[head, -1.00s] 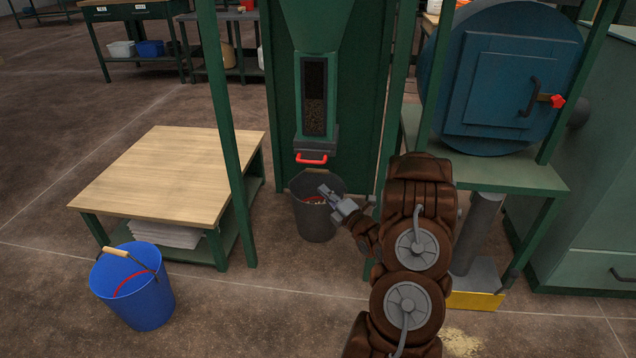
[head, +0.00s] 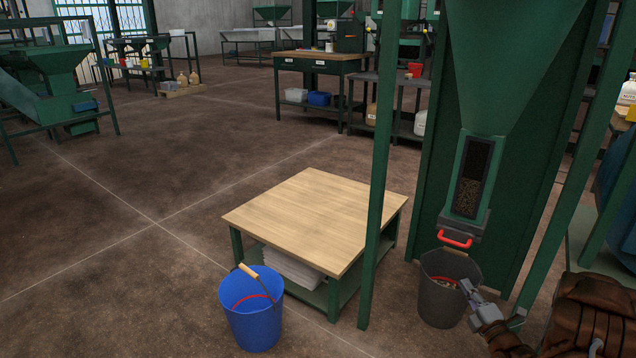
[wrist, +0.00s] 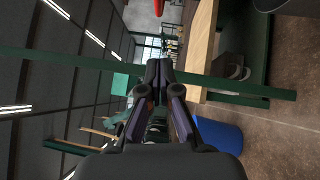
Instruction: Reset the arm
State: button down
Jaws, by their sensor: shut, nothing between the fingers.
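My gripper (head: 466,288) is at the lower right of the head view, in front of the rim of a dark grey bucket (head: 441,310). In the wrist view my gripper (wrist: 158,66) points ahead with its fingers together and nothing between them. The grey bucket stands on the floor under a green hopper (head: 510,70) with a dark window of grain and a red handle (head: 455,240). Some pale material shows inside the bucket. I cannot tell from the head view whether the gripper touches the bucket.
A low wooden-topped table (head: 310,215) stands left of a green post (head: 376,170). A blue bucket (head: 252,325) stands on the floor at its front; it also shows in the wrist view (wrist: 220,136). Open floor (head: 120,240) lies to the left. Workbenches (head: 320,65) stand behind.

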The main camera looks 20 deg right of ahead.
jog(key=w+a+r+m+g+h+p, duration=0.1)
jog(key=w+r+m+g+p, duration=0.2)
jog(key=r+p, duration=0.45)
jog(key=w+a+r+m+g+h+p, duration=0.1)
jog(key=w+r+g+p, duration=0.1)
jog(key=r+g+p, duration=0.35)
jog(key=s+a+r+m+g+h+p, duration=0.1)
jog(key=s+a+r+m+g+p, duration=0.25)
jog(key=r, duration=0.55)
jog(key=s+a+r+m+p, duration=0.2)
jog(key=a+r+p, duration=0.2)
jog(key=r+p, duration=0.3)
jog(key=s+a+r+m+g+y+p, duration=0.2)
jog(key=s+a+r+m+g+p, duration=0.2)
jog(key=s+a+r+p, duration=0.4)
jog(key=s+a+r+m+g+y+p, duration=0.2)
jog(key=s+a+r+m+g+p, duration=0.3)
jog(key=s+a+r, duration=1.3)
jog(key=s+a+p, duration=0.3)
jog(key=s+p, duration=0.1)
jog(key=s, duration=0.1)
jog(key=shift+s, duration=0.4)
jog(key=shift+s+a+r, duration=0.1)
